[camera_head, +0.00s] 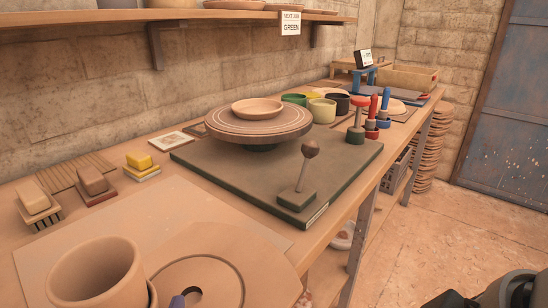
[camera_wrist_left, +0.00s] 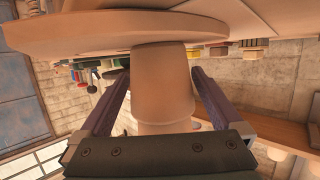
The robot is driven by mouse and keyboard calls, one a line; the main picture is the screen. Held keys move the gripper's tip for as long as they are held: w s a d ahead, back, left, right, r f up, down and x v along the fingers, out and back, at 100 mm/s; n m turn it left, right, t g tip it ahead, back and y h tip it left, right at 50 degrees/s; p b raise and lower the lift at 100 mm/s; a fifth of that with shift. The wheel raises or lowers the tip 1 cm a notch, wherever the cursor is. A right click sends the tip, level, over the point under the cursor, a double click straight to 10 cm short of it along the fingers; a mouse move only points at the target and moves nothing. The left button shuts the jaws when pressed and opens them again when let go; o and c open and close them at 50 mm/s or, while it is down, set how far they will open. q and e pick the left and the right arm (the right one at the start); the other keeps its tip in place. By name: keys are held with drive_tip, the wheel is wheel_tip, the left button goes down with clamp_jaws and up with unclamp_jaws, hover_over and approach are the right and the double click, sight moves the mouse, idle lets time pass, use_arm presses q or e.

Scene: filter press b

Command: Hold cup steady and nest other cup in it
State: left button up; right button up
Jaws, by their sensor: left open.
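A clay-coloured cup (camera_head: 95,275) stands upright and open-topped at the bottom left of the head view. A second clay rim (camera_head: 152,293) shows low at its right side; I cannot tell whether one cup sits inside the other or behind it. In the left wrist view a clay cup (camera_wrist_left: 160,80) lies between the two spread fingers of my left gripper (camera_wrist_left: 160,72), with gaps at its sides. A narrower clay part (camera_wrist_left: 165,126) shows at its end. A fingertip of this gripper shows beside the cup in the head view (camera_head: 178,301). My right gripper does not show.
A round clay board (camera_head: 215,270) lies right of the cup. A dark slab (camera_head: 235,185) bears a turntable (camera_head: 258,124) with a dish and a knobbed lever (camera_head: 306,170). Sponges and blocks (camera_head: 92,182) lie along the wall; coloured cups (camera_head: 322,109) stand farther back.

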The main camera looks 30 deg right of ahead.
use_arm(q)
drive_tip(key=shift+s, duration=0.1)
drive_tip(key=v, duration=1.1)
drive_tip(key=s+a+r+n+g+y+p, duration=0.2)
drive_tip(key=s+a+r+g+y+p, duration=0.15)
drive_tip(key=a+r+g+p, duration=0.3)
drive_tip(key=s+a+r+n+g+y+p, duration=0.25)
drive_tip(key=s+a+r+p, duration=0.3)
drive_tip(key=a+p, duration=0.35)
wheel_tip(320, 180, up, 36)
drive_tip(key=d+m+p, duration=0.1)
drive_tip(key=d+p, duration=0.1)
drive_tip(key=p, duration=3.4)
drive_tip(key=shift+w+p, duration=0.35)
drive_tip(key=shift+w, duration=0.05)
